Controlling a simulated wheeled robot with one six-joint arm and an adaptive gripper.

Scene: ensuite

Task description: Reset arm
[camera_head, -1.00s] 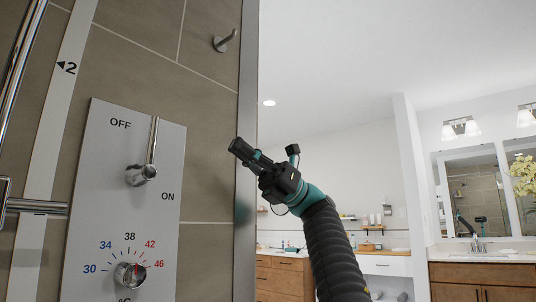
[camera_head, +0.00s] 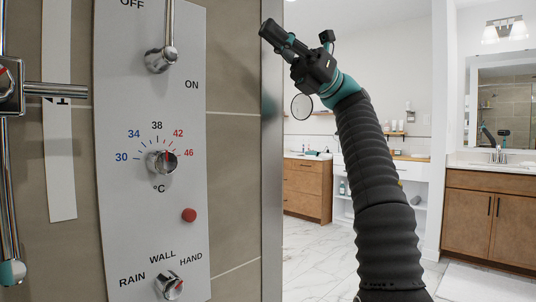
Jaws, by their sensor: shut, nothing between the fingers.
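My gripper (camera_head: 268,28) is at the upper middle of the head view, at the end of my dark, ribbed arm that rises from the lower right. It is shut and empty, pointing up and left toward the edge of the shower wall. The grey shower control panel (camera_head: 118,215) is on the left. It carries an ON/OFF lever (camera_head: 169,30) standing upright, a temperature knob (camera_head: 162,161) with a scale from 30 to 46, a red button (camera_head: 189,215) and a RAIN/WALL/HAND knob (camera_head: 168,286). My gripper appears apart from the panel.
A chrome bar and fitting (camera_head: 55,90) stand at the far left. A vertical metal edge (camera_head: 272,200) ends the tiled wall. Beyond are wooden cabinets (camera_head: 306,190), a vanity (camera_head: 490,215) with a mirror (camera_head: 505,112), and open marble floor (camera_head: 310,258).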

